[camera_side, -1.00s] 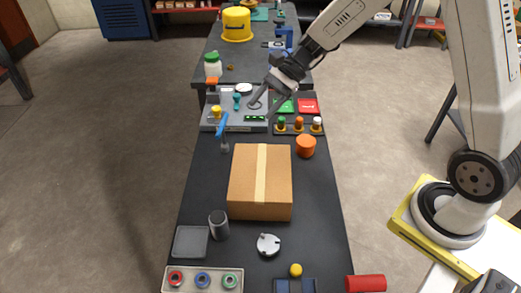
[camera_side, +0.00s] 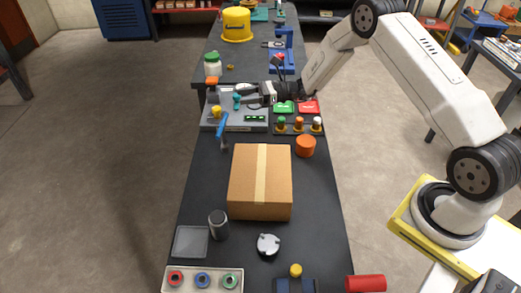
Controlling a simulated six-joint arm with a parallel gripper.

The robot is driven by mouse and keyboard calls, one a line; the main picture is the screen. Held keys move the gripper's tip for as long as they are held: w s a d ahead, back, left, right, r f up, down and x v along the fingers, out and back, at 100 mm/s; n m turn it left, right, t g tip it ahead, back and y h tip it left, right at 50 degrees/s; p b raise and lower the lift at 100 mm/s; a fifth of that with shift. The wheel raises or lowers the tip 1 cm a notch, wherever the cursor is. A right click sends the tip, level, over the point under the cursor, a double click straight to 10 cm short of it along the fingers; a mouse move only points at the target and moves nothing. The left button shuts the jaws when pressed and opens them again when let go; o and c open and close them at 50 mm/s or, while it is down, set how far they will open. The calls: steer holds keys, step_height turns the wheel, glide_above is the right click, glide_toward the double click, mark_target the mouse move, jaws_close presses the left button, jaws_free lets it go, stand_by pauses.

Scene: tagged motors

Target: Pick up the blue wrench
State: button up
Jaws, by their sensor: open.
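A slim blue tool with a grey end (camera_side: 222,126) lies at the left edge of the bench, close to the front left corner of the grey tray. It is the likeliest blue wrench, but it is too small to tell its exact shape. My gripper (camera_side: 250,97) is over the grey tray, pointing left, with its jaws open and nothing visible between them. It is apart from the blue tool, above and to the right of it in the picture. My gripper hides part of the tray.
The grey tray (camera_side: 234,127) holds several small parts, including a yellow one and a teal one. Green and red bins (camera_side: 308,107), a row of coloured knobs (camera_side: 298,128) and an orange cylinder (camera_side: 305,146) stand to the right. A cardboard box (camera_side: 260,182) fills mid-bench.

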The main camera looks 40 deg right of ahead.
glide_toward(223, 130)
steer(key=w+f, duration=0.1)
steer(key=w+a+f, duration=0.1)
steer(key=shift+w, duration=0.35)
steer(key=shift+x, duration=3.9)
steer(key=shift+r, duration=0.15)
steer(key=shift+s, duration=0.1)
jaws_close()
